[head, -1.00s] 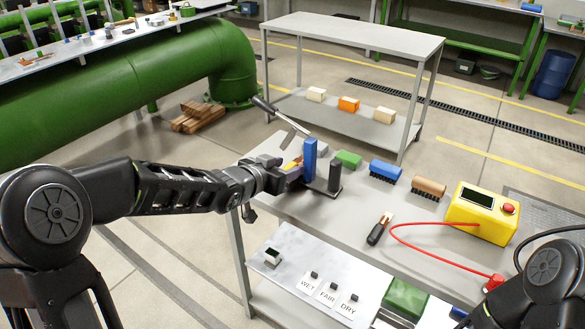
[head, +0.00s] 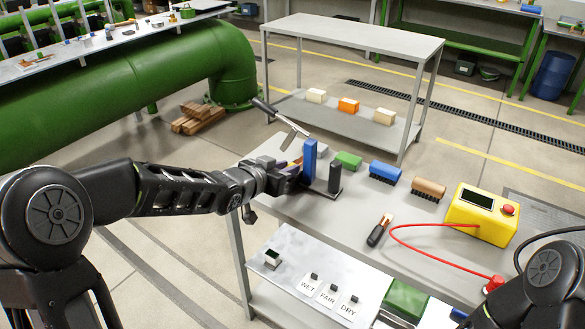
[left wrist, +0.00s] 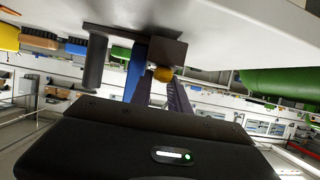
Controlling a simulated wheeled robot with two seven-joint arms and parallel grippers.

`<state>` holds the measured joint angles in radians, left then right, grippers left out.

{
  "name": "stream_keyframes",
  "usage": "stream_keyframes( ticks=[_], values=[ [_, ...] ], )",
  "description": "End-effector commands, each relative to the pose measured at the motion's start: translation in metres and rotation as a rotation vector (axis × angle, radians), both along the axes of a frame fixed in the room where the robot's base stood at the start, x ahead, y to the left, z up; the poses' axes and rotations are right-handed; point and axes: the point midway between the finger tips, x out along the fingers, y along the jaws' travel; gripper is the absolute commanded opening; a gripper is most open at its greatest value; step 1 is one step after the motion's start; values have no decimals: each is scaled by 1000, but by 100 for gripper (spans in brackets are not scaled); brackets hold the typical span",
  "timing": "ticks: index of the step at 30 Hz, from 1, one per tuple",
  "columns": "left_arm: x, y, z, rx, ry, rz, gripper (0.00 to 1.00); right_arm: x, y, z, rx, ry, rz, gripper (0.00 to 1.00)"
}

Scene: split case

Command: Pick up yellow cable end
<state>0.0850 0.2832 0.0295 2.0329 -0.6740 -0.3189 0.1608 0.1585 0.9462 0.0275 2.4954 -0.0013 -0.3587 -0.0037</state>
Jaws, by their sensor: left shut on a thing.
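My left gripper (head: 292,172) is at the left end of the grey bench, beside an upright blue block (head: 310,160) on a dark stand. The yellow cable end (left wrist: 163,74) shows in the left wrist view as a small rounded yellow piece between the two fingers, below a dark plate. The gripper is shut on it. In the head view the gripper and block largely hide the yellow piece. The rest of any yellow cable cannot be made out. My right gripper is out of view; only part of the right arm shows at lower right.
A dark post (head: 334,177) stands just right of the blue block. A yellow box (head: 481,214) with a red cable (head: 425,246) is at right. A dark-handled tool (head: 379,230) lies mid-bench.

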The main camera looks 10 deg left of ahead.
Motion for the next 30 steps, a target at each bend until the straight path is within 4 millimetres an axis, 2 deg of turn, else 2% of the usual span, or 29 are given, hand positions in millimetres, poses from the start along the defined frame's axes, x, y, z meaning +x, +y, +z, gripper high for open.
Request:
stream_keyframes(
  ticks=[16, 30],
  values=[
    [0, 0, 1, 0, -1, 0, 0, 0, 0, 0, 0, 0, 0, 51],
    [0, 0, 16, 0, -1, 1, 0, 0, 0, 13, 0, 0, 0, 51]
  ],
)
